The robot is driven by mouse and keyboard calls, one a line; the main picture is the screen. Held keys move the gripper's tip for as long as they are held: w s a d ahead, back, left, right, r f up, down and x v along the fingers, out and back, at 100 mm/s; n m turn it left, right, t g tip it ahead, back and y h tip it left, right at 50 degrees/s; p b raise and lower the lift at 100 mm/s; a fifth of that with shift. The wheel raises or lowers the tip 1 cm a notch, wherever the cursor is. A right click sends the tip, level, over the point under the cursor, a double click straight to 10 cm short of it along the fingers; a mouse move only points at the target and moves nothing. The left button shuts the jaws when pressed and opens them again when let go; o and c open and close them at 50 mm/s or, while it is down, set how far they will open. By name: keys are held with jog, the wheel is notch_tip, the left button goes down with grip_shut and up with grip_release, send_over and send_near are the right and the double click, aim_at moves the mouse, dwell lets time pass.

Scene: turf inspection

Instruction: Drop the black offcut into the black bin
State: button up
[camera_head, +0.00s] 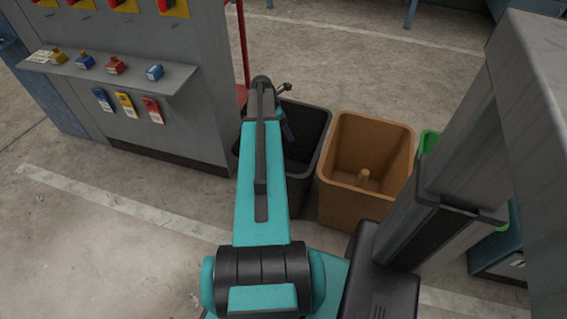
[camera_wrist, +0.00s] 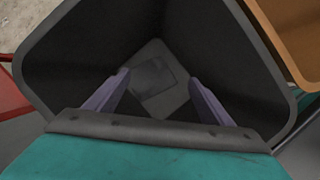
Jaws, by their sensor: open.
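The black bin (camera_head: 311,150) stands on the floor beyond my arm, left of the brown bin; my arm covers part of it. In the wrist view, I look down into the black bin (camera_wrist: 75,65). My gripper (camera_wrist: 157,80) is over its opening, with two purplish fingers spread apart and nothing between them. A dark, flat, roughly square piece (camera_wrist: 152,77) shows on the paler bin floor, seen between the fingers. It looks like the black offcut, though the dim light leaves its edges unclear.
A green bin (camera_head: 429,143) shows partly behind my column. A grey cabinet (camera_head: 185,110) with a shelf of small coloured items and a red post (camera_head: 243,45) stand left.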

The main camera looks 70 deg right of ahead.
jog(key=shift+r, duration=0.1)
jog(key=shift+t+y, duration=0.7)
jog(key=shift+t, duration=0.1)
jog(key=r+p, duration=0.3)
jog(key=p, duration=0.2)
jog(key=w+r+p, duration=0.1)
jog(key=r+p, duration=0.1)
jog(key=shift+a+r+p, duration=0.3)
jog(key=shift+a+r, duration=0.05)
jog(key=shift+a, duration=0.05)
jog(key=shift+r, duration=0.1)
notch_tip(320, 180, up, 13)
jog(key=w+a+p, duration=0.1)
jog(key=shift+w+a+r, duration=0.2)
dwell(0.9)
